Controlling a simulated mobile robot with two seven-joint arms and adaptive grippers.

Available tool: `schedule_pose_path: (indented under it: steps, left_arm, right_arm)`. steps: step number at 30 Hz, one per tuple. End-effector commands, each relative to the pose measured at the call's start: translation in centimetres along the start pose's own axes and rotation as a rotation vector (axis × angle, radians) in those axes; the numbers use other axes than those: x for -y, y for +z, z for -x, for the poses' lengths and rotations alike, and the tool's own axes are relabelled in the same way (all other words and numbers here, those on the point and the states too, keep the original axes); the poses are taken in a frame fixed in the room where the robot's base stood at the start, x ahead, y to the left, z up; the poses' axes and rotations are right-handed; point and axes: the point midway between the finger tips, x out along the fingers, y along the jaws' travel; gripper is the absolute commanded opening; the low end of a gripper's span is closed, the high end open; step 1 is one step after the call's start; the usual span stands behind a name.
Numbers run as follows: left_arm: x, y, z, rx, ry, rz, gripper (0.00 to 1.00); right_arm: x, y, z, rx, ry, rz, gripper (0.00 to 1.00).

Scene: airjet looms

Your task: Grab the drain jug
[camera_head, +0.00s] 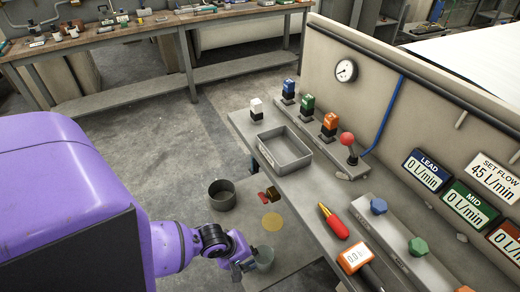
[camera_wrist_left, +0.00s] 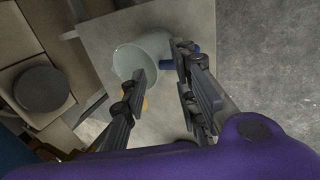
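The drain jug looks like a pale, translucent grey-green cup (camera_head: 264,259), at the near end of the grey bench in the head view. In the left wrist view the fingers (camera_wrist_left: 162,66) are spread apart, with the jug just beyond the tips. I cannot tell whether a finger touches it. My right gripper is not in view.
A yellow disc (camera_head: 272,222) lies near the jug. A dark round bucket (camera_head: 222,194) stands left of the bench.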

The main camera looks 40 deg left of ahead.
Motion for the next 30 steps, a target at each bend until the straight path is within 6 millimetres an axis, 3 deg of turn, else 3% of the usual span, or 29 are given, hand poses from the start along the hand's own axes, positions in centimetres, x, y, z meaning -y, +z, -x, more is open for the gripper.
schedule_pose_path:
  steps: [9,17,24,30]
  left_arm:
    - [0.0,0.2,-4.4,0.001,0.0,-0.001,0.28]
    - [-0.1,0.1,-4.7,0.0,0.001,-0.002,0.28]
    - [-0.1,0.1,-4.7,0.0,0.001,-0.002,0.0]
    - [-0.1,0.1,-4.7,0.0,0.001,-0.002,0.0]
  right_arm:
    - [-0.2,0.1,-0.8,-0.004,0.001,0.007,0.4]
    - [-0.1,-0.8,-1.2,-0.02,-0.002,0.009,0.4]
    - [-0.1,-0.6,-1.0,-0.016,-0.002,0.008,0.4]
    - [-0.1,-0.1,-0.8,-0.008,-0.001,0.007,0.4]
